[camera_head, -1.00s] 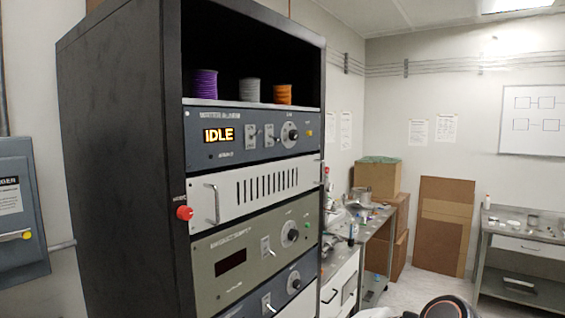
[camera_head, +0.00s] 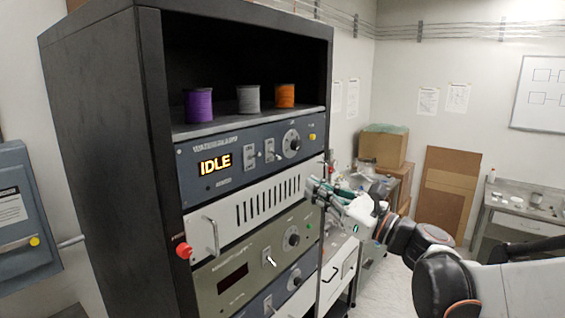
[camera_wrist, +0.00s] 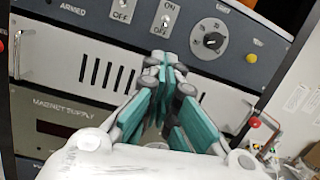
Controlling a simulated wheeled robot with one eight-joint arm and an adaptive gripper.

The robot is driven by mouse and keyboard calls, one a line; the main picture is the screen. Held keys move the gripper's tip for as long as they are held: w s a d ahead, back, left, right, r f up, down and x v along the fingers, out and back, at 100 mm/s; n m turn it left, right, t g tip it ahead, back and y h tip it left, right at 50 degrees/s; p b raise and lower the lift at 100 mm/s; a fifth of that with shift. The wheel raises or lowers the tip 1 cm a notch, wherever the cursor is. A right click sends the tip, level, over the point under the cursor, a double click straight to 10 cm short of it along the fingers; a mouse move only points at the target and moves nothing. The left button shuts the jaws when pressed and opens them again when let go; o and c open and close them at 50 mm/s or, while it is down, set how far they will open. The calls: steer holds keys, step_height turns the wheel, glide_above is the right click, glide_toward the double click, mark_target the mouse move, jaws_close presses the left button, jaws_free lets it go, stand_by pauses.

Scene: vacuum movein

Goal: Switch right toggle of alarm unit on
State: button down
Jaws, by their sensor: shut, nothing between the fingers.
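The alarm unit is the blue-grey panel (camera_head: 222,187) with a lit IDLE display, high in the black rack. Its right toggle (camera_head: 270,150) sits between the left toggle (camera_head: 249,153) and a round dark knob (camera_head: 291,143). In the wrist view the right toggle (camera_wrist: 165,20) has ON above and OFF below; its pale lever seems to point down. The left toggle (camera_wrist: 122,10) is partly cut off by the top edge. My gripper (camera_head: 312,190) is shut and empty, in front of and right of the rack, below the alarm unit. Its fingertips (camera_wrist: 166,68) appear below the right toggle, apart from it.
A slotted white panel with a handle (camera_head: 210,236) lies below the alarm unit. Under it is the magnet supply (camera_head: 212,296) with its own toggle and knob. A red knob (camera_head: 183,251) protrudes at the rack's left edge. Wire spools (camera_head: 249,98) stand on the shelf above.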

mark_target(271, 165)
stand_by(0.3)
steer(key=p+x, duration=0.2)
steer(key=x, duration=0.8)
steer(key=shift+r, duration=0.1)
steer(key=shift+r, duration=0.1)
steer(key=shift+s+d+r+p, duration=0.1)
steer(key=shift+s+p, duration=0.05)
steer(key=shift+p, duration=0.25)
